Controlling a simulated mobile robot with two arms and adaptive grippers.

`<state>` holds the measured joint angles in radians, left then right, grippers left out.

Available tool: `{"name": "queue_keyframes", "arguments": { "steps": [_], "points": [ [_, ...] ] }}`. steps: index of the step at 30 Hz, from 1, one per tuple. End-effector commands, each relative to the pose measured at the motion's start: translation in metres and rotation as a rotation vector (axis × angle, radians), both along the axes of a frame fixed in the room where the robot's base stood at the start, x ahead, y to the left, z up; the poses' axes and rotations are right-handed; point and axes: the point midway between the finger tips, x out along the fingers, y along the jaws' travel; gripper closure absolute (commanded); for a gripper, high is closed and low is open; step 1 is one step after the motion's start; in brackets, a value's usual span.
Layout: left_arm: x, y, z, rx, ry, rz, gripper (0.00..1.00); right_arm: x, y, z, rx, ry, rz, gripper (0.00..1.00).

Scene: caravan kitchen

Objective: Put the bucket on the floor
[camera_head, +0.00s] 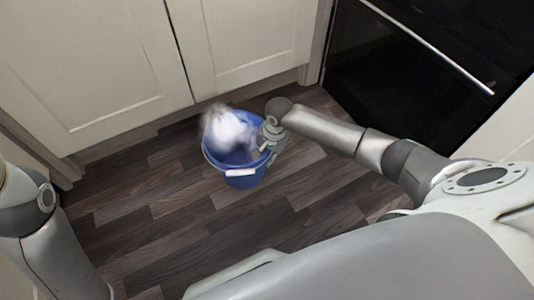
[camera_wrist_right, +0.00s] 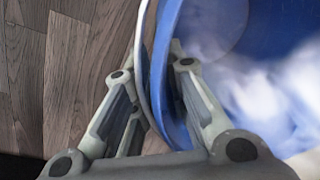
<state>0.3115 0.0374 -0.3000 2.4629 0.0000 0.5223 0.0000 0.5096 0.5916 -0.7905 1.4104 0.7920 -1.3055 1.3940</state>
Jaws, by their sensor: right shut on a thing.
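A blue bucket (camera_head: 243,182) with a white handle grip (camera_head: 240,172) is in the middle of the head view, over the wooden floor (camera_head: 190,235). It looks roughly upright. I cannot tell for certain whether its base touches the floor. A blurred white, foam-like mass (camera_head: 226,130) is in its top and rises above the rim. My right gripper (camera_head: 264,147) is shut on the bucket's right rim. In the right wrist view, its fingers (camera_wrist_right: 153,80) sit on both sides of the blue wall (camera_wrist_right: 170,60). My left arm shows at the left edge, but its gripper is out of view.
Cream cabinet doors (camera_head: 95,65) stand behind the bucket. A black oven (camera_head: 415,75) with a metal handle (camera_head: 440,52) is at the upper right. Bare wooden floor lies in front of the bucket and to its left.

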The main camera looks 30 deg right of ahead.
Motion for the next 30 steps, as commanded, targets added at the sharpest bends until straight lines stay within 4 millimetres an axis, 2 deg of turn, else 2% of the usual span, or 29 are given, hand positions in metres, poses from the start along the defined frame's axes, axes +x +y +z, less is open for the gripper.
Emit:
{"name": "queue_keyframes", "arguments": {
  "steps": [1, 11, 12, 17, 26, 30],
  "points": [
    [-0.0005, 0.0, 0.0009, 0.0, -0.002, 0.0, 0.6, 0.0049, 0.0021, 0.0046, 0.007, -0.014, 0.001, 1.0],
    [0.0, 0.0, 0.0018, 0.0, 0.0, 0.0, 0.6, 0.0043, 0.0024, 0.0034, 0.007, -0.012, 0.0, 1.0],
    [0.0004, -0.0001, 0.0005, 0.0, 0.002, 0.0, 0.6, -0.0003, 0.0005, -0.0021, 0.0, 0.001, 0.0, 0.83],
    [0.0008, -0.0002, -0.0001, 0.0, 0.004, -0.001, 0.6, -0.0003, 0.0004, -0.0021, 0.0, 0.001, 0.001, 0.64],
    [0.0009, -0.0003, -0.0006, 0.0, 0.004, -0.001, 0.6, -0.0002, 0.0001, -0.0016, -0.001, 0.001, 0.001, 0.64],
    [-0.0004, -0.0002, 0.0061, -0.001, -0.003, -0.001, 0.6, -0.0007, -0.0006, 0.0078, 0.0, 0.0, 0.0, 0.64]
  ]
}}
